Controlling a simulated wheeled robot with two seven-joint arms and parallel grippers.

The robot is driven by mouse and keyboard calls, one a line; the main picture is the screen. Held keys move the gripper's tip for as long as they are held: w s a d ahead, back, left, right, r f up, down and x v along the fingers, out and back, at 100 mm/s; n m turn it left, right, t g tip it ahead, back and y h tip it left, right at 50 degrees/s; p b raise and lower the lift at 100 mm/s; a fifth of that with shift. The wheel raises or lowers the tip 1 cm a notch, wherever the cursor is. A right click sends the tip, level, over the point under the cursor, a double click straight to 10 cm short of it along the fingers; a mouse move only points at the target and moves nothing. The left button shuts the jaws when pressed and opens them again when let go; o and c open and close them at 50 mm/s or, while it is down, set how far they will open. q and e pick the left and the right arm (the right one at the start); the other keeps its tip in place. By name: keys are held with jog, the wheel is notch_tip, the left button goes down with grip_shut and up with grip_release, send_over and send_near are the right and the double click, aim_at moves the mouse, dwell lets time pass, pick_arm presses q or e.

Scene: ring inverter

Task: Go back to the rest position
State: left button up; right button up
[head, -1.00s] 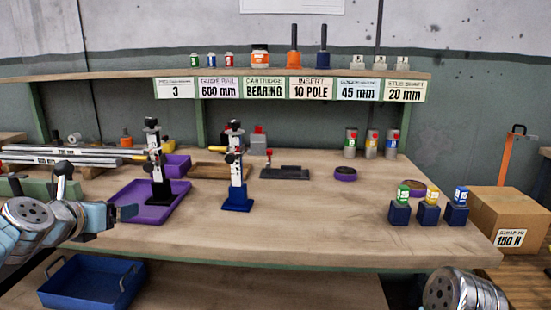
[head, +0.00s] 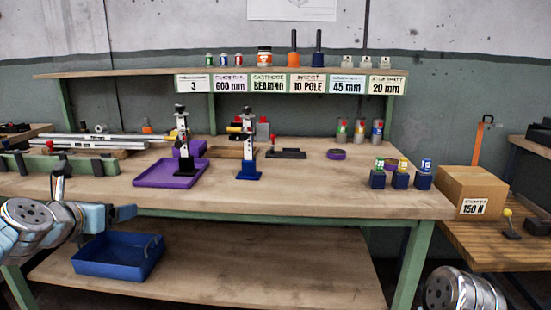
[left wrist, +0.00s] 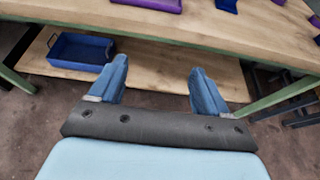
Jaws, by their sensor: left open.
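My left gripper (head: 122,213) shows at the left of the head view, in front of the workbench's front edge. In the left wrist view its two blue fingers (left wrist: 158,85) are spread wide with nothing between them. Beyond them lie the bench's lower shelf and the floor. My right arm shows only as a rounded metal part at the bottom right of the head view; its gripper is out of view.
The workbench (head: 300,190) holds a purple tray (head: 150,181), a black-based stand, a blue-based stand (head: 248,174) and several small blue blocks. A blue bin (head: 110,262) sits on the lower shelf. A cardboard box (head: 480,188) stands at the right. Bare floor shows below the bench.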

pick_arm(q)
jog(key=d+f+m+g, duration=0.2)
jog(key=d+f+m, duration=0.25)
jog(key=f, duration=0.75)
jog(key=d+f+m+g+h, duration=0.1)
jog(key=d+f+m+g, duration=0.15)
jog(key=f+m, duration=0.6)
jog(key=d+f+m+g, duration=0.25)
jog(key=d+f, duration=0.25)
jog(key=f, duration=0.9)
jog(key=s+d+f+m+g, duration=0.1)
jog(key=s+d+f+m, duration=0.3)
jog(key=s+f+m, duration=0.1)
jog(key=s+d+f+m+g+h, duration=0.1)
jog(key=s+d+f+m+g, duration=0.1)
jog(key=s+f+m, duration=0.4)
jog(key=s+d+f+m+g, duration=0.2)
jog(key=s+d+f+m, duration=0.3)
jog(key=s+f, duration=0.3)
jog(key=shift+s+d+f+m+h, duration=0.3)
jog(key=shift+s+d+m+h, duration=0.1)
jog(key=shift+s, duration=0.55)
